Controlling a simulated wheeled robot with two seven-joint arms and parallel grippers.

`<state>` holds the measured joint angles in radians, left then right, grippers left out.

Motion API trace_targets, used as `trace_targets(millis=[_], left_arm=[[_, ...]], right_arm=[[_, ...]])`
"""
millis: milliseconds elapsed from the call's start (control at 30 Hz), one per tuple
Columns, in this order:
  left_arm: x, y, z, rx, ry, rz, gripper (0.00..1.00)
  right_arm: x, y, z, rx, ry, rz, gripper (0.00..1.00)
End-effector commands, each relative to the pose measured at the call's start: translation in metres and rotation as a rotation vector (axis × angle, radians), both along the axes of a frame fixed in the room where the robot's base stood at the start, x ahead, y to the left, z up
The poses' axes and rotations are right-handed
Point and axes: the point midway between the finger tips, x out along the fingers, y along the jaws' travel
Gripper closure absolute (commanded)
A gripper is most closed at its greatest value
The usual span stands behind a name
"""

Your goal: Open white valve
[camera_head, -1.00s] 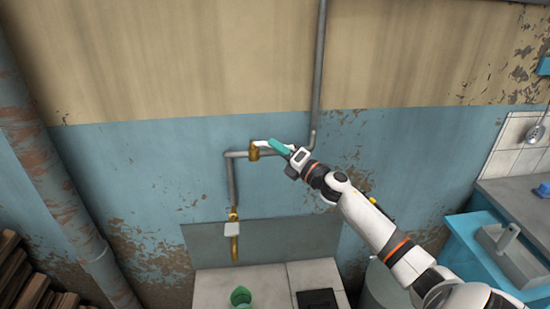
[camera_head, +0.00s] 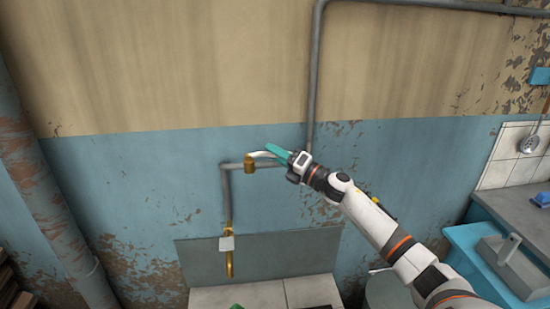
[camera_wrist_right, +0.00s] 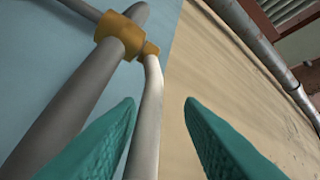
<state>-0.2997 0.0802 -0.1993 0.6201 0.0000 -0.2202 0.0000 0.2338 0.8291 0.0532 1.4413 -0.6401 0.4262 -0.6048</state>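The white valve is a slim pale lever (camera_head: 262,155) on a brass fitting (camera_head: 249,164) in the grey wall pipe. In the right wrist view the lever (camera_wrist_right: 149,105) runs down from the brass fitting (camera_wrist_right: 120,38) and passes between my right gripper's two teal fingers (camera_wrist_right: 160,104). The fingers are open, and the lever lies closer to the left one; I cannot tell if it touches. In the head view my right gripper (camera_head: 277,153) is beside the lever's right end and partly hides it. My left gripper is not in view.
The grey pipe (camera_head: 314,80) climbs the wall behind my gripper and bends right. A lower brass pipe piece with a pale square part (camera_head: 227,243) is below the valve. A white-topped surface (camera_head: 260,294) lies underneath. A blue sink unit (camera_head: 465,240) stands at the right.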

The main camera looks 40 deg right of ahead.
Motion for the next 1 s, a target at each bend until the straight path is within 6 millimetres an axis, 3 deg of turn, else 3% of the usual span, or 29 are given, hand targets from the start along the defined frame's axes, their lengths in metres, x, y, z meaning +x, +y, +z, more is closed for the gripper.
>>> trace_targets(millis=[267, 433, 1000], left_arm=[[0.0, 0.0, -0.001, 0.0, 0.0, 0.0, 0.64], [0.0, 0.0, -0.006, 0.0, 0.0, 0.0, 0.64], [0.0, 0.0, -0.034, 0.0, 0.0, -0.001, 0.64]], right_arm=[[-0.001, 0.002, -0.004, 0.003, 0.006, 0.005, 0.65], [-0.012, -0.001, -0.011, 0.002, 0.009, 0.007, 0.65], [-0.101, -0.03, -0.029, 0.003, 0.006, 0.004, 0.65]])
